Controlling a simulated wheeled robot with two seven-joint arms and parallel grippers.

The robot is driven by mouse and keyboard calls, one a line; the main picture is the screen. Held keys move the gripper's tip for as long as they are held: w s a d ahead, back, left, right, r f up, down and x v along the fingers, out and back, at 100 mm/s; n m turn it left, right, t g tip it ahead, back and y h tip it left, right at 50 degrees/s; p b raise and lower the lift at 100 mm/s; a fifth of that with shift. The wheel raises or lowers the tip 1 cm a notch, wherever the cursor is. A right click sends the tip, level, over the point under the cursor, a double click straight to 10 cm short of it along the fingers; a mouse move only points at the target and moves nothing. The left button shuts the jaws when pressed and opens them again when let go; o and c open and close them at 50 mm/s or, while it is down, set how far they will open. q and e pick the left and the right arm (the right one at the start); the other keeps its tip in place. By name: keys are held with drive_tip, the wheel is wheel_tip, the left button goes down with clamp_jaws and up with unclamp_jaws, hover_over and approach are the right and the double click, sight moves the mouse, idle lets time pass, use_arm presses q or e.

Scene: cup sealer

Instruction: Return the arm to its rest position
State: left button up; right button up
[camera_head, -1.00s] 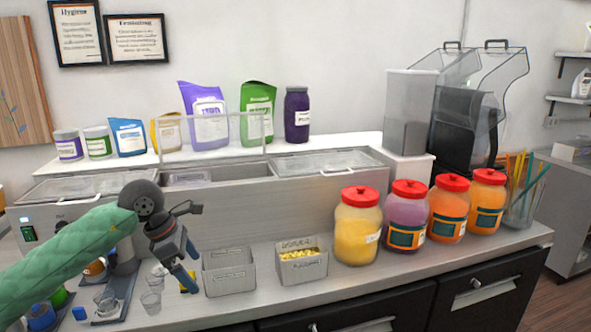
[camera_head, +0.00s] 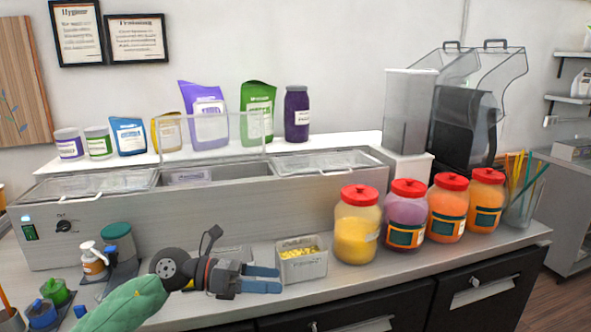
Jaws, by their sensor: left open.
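My left arm, in a green quilted sleeve, comes in from the lower left in the head view. My left gripper (camera_head: 262,279) is open with nothing between its two blue-grey fingers. It is above the front of the counter, its fingers pointing right toward a grey bin with yellow pieces (camera_head: 302,261). I cannot tell whether the fingertips touch that bin. My right gripper is not in view.
Several red-lidded jars (camera_head: 357,226) stand along the counter (camera_head: 310,297) at right, with a straw holder (camera_head: 521,203) beyond. A steel topping station (camera_head: 120,231) runs behind. Bottles and a green-topped container (camera_head: 118,245) stand at left.

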use_arm(q)
drive_tip(key=w+a+f+n+t+y, duration=0.1)
drive_tip(key=a+f+n+t+y, duration=0.2)
drive_tip(key=n+t, duration=0.6)
drive_tip(key=a+f+n+t+y, duration=0.1)
drive_tip(key=a+n+t+y, duration=0.35)
drive_tip(key=n, duration=0.95)
drive_tip(key=w+a+f+n+t+y, duration=0.1)
drive_tip(key=a+f+n+t+y, duration=0.25)
drive_tip(key=n+t, duration=0.55)
drive_tip(key=s+a+f+n+g+y, duration=0.2)
drive_tip(key=f+n+g+y, duration=0.1)
drive_tip(key=f+n, duration=0.15)
drive_tip(key=s+a+f+n+g+y, duration=0.2)
drive_tip(key=f+n+g+y, duration=0.15)
drive_tip(key=f, duration=0.25)
drive_tip(key=s+f+n+g+h, duration=0.1)
drive_tip(key=s+f+n+g, duration=0.2)
drive_tip(key=s+f+g, duration=0.7)
drive_tip(key=s+f+n+g, duration=0.3)
drive_tip(key=s+f, duration=0.6)
drive_tip(key=s, duration=0.5)
drive_tip(key=s+d+f+g, duration=0.1)
drive_tip(key=s+f, duration=0.2)
drive_tip(key=f, duration=1.7)
drive_tip(key=s+d+f+g, duration=0.1)
drive_tip(key=s+f, duration=0.2)
drive_tip(key=f, duration=1.8)
drive_tip(key=shift+d+f+h, duration=0.2)
drive_tip(key=shift+d+h, duration=0.15)
